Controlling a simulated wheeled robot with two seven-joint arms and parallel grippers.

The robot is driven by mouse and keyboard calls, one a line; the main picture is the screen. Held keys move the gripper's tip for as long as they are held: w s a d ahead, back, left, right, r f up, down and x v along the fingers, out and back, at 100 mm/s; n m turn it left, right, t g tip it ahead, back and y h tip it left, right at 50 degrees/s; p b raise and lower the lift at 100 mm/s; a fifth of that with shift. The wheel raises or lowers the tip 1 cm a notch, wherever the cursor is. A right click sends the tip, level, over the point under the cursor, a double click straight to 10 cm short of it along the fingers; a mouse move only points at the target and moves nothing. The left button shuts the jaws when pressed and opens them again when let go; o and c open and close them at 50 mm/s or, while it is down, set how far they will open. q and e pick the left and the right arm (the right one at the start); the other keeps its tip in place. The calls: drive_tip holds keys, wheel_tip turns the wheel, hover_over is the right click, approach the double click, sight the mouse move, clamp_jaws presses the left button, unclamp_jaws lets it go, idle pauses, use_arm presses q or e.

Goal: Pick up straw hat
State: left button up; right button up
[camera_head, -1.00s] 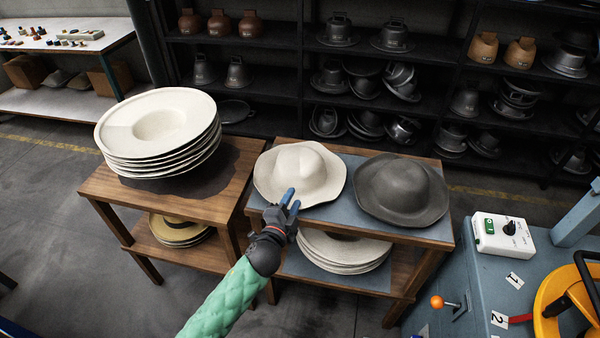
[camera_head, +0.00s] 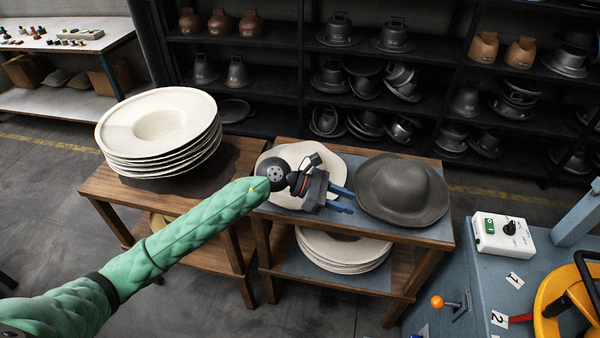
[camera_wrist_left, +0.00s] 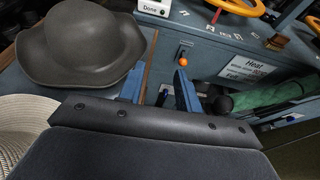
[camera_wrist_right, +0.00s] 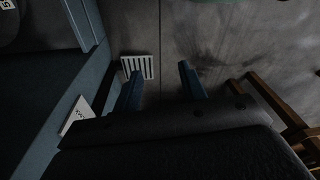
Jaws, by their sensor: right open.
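A cream hat (camera_head: 288,152) lies on the blue-grey top of the right-hand wooden stand, partly hidden by my left wrist. Its woven brim (camera_wrist_left: 22,125) shows at the left edge of the left wrist view. A dark grey hat (camera_head: 402,185) lies beside it to the right and also shows in the left wrist view (camera_wrist_left: 85,45). My left gripper (camera_head: 341,199) is above the cream hat's front right, with its fingers apart, empty, pointing right toward the grey hat's brim. My right gripper (camera_wrist_right: 162,88) is open and empty over the floor, outside the head view.
Wide cream hats (camera_head: 160,125) are stacked on the left stand. Yellow straw hats (camera_head: 158,222) below it are mostly hidden by my left arm. More cream hats (camera_head: 342,250) lie under the right stand's top. A blue machine with a control box (camera_head: 503,236) stands at right.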

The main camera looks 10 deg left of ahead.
use_arm(q)
drive_tip(key=w+a+f+m+y, duration=0.1)
drive_tip(key=w+a+m+y, duration=0.1)
drive_tip(key=a+y, duration=0.2)
drive_tip(key=w+a+f+m+y, duration=0.2)
drive_tip(key=a+y, duration=0.3)
drive_tip(key=a, duration=0.6)
drive_tip(key=w+a+f+m+y+p, duration=0.1)
drive_tip(key=w+a+m+y, duration=0.1)
drive_tip(key=a+y, duration=0.3)
drive_tip(key=shift+w+a+f, duration=0.1)
drive_tip(key=shift+w+a, duration=0.25)
drive_tip(key=shift+a, duration=0.35)
drive_tip(key=shift+w+a+f, duration=0.1)
drive_tip(key=shift+w+a, duration=0.25)
drive_tip(key=shift+a, duration=0.3)
drive_tip(key=shift+f, duration=0.55)
drive_tip(key=f+p, duration=0.1)
drive_tip(key=f, duration=0.1)
drive_tip(key=f+p, duration=0.2)
drive_tip(key=shift+s+a, duration=0.1)
drive_tip(key=shift+a, duration=0.1)
drive_tip(key=shift+f, duration=0.55)
use_arm(e)
wheel_tip(320, 180, down, 10)
drive_tip(key=s+d, duration=0.2)
drive_tip(key=shift+d+f+t, duration=0.15)
drive_tip(key=shift+d+t, duration=0.1)
drive_tip(key=shift+t, duration=0.15)
